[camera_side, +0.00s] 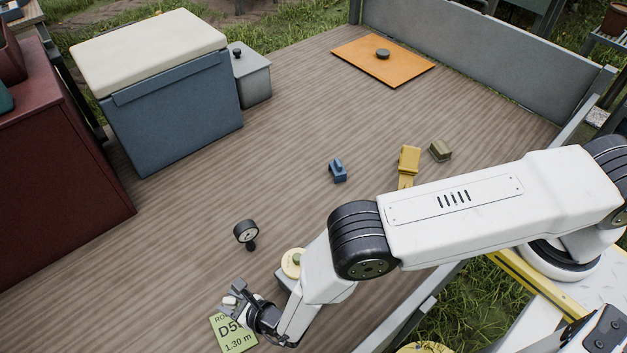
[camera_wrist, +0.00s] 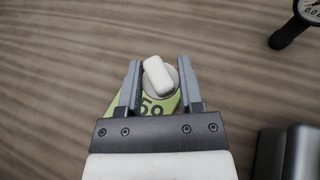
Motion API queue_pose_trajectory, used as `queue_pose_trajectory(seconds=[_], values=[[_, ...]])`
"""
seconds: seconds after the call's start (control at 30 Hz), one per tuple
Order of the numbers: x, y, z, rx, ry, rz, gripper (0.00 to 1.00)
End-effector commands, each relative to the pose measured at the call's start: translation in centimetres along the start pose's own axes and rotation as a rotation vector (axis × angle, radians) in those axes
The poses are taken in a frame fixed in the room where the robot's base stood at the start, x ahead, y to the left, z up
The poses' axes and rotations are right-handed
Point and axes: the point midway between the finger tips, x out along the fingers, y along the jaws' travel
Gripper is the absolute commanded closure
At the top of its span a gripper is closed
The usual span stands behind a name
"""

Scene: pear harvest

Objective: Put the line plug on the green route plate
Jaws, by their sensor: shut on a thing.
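The line plug, a white rounded piece on a round grey base, sits between my gripper's fingers in the wrist view (camera_wrist: 158,74). It shows small and partly hidden in the side view (camera_side: 229,300). My gripper (camera_side: 240,298) is shut on it, low over the deck at the bottom; its fingers (camera_wrist: 160,78) flank the plug in the wrist view. I cannot tell whether the plug touches the plate.
A dial gauge (camera_side: 246,233) stands left of my arm. A cream-topped disc (camera_side: 292,263) on a grey block is close beside my wrist. A blue block (camera_side: 338,171), a yellow piece (camera_side: 408,160) and an orange plate (camera_side: 384,62) lie farther back. The deck left of the gripper is clear.

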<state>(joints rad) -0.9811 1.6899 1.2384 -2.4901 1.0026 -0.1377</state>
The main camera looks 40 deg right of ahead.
Motion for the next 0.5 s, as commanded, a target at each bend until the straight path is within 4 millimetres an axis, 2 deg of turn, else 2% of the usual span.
queue_pose_trajectory(seconds=[0.33, 0.5], values=[[0.2, 0.0, -0.5, 0.0, 0.0, 0.0, 1.0], [0.6, 0.0, -1.6, 0.0, 0.0, 0.0, 1.0]])
